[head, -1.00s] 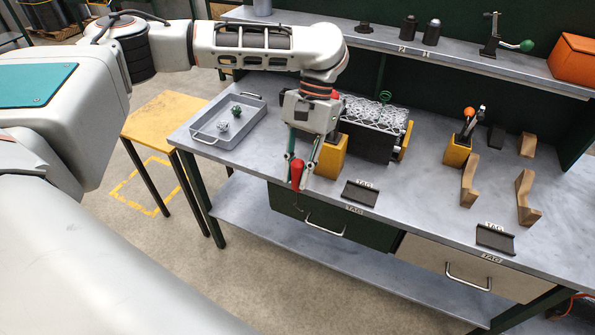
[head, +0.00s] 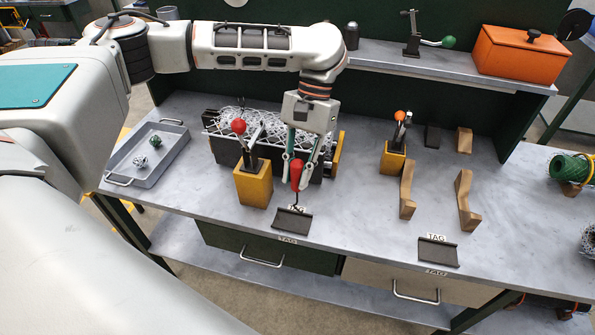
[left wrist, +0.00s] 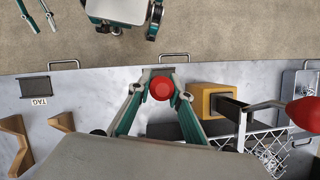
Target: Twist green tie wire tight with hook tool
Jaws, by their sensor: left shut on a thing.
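My left gripper (head: 298,172) is shut on the red handle of the hook tool (head: 296,177). The tool hangs upright above the bench's front part, with its thin dark hook pointing down. In the left wrist view the round red handle end (left wrist: 162,88) sits between the fingertips. The chain-link mesh (head: 228,121) lies on a dark block behind the gripper, partly hidden by it. I cannot make out a green tie on the mesh. A small green coil (head: 156,141) lies in the grey tray. My right gripper (left wrist: 44,26) shows at the wrist view's top left, fingers apart and empty.
A yellow holder (head: 253,187) with a red-knobbed tool stands left of the gripper. Another yellow holder (head: 393,160) and wooden brackets (head: 407,192) stand to the right. A dark tag stand (head: 292,221) is just below the hook. A green wire spool (head: 570,167) lies far right.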

